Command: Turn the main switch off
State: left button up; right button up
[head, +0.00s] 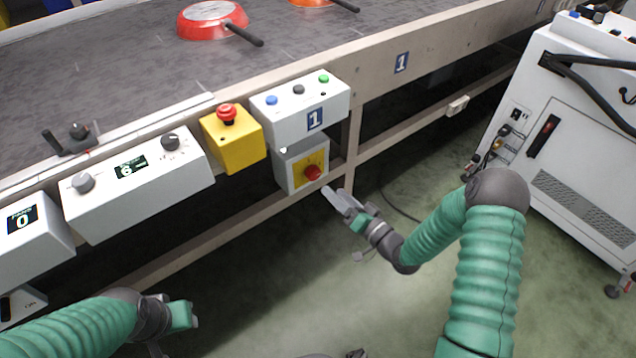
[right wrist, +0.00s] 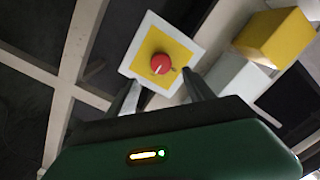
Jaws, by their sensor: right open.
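The main switch (head: 312,172) is a red rotary knob on a yellow plate, on the front of a grey box (head: 288,168) under the conveyor's edge. In the right wrist view the red knob (right wrist: 160,64) sits on its yellow square with a white border, ahead of the fingers. My right gripper (head: 335,195) is just right of and below the knob in the head view, open and apart from it. In the right wrist view its two fingers (right wrist: 163,95) stand open with the knob beyond and between them. My left gripper (head: 185,316) is at the lower left, its fingers not clearly shown.
A yellow box with a red emergency button (head: 227,114) and a white button box (head: 300,108) sit above the switch. A white control box with a display (head: 135,180) is to the left. Pans (head: 210,18) lie on the conveyor. A white cabinet (head: 570,130) stands at right.

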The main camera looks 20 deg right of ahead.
aim_at(316, 176)
jog(key=b+x, duration=0.2)
jog(key=x, duration=0.5)
jog(key=shift+w+a+f, duration=0.15)
jog(key=shift+w, duration=0.15)
jog(key=shift+w+a+b, duration=0.2)
jog(key=shift+w+b, duration=0.15)
jog(key=shift+w, duration=0.1)
grip_shut()
